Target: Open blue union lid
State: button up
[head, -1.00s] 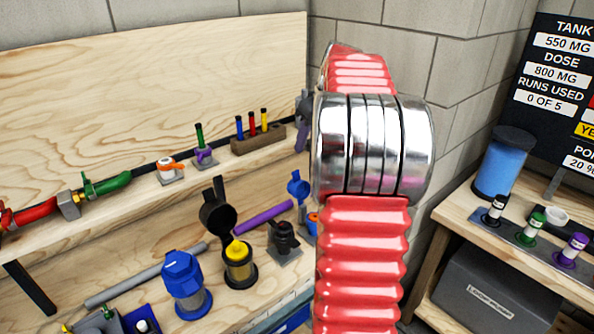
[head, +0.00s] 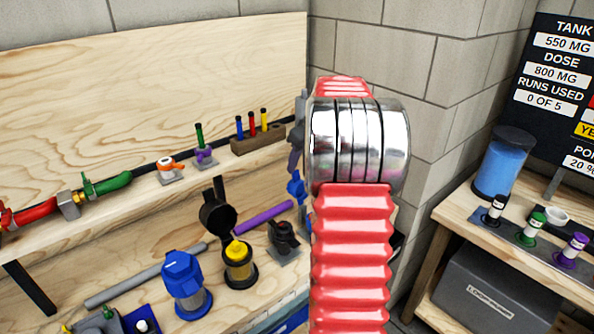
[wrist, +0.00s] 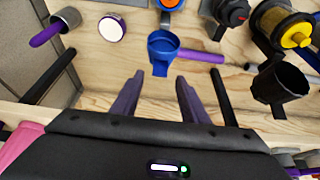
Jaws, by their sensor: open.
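The blue union lid (wrist: 163,42) is a small round cup with a short handle. In the wrist view it appears swung up off its body (wrist: 171,4), which has an orange middle and is cut by the top edge. In the head view the lid (head: 296,188) shows just left of my red arm, which hides the body. My gripper (wrist: 160,78) has two purple fingers, open and apart. The lid's handle points between the fingertips, with nothing gripped; contact cannot be told. In the head view my gripper (head: 295,160) is partly hidden, just above the lid.
A black lid (head: 217,212) stands raised beside a yellow-topped filter (head: 238,262). A black-topped fitting (head: 284,238), a purple rod (head: 263,217) and a large blue housing (head: 184,283) share the lower wooden shelf. A block with coloured pins (head: 258,138) stands on the upper ledge.

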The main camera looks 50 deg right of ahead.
aim_at(296, 172)
jog(key=shift+x, duration=2.15)
jog(key=shift+d, duration=0.1)
grip_shut()
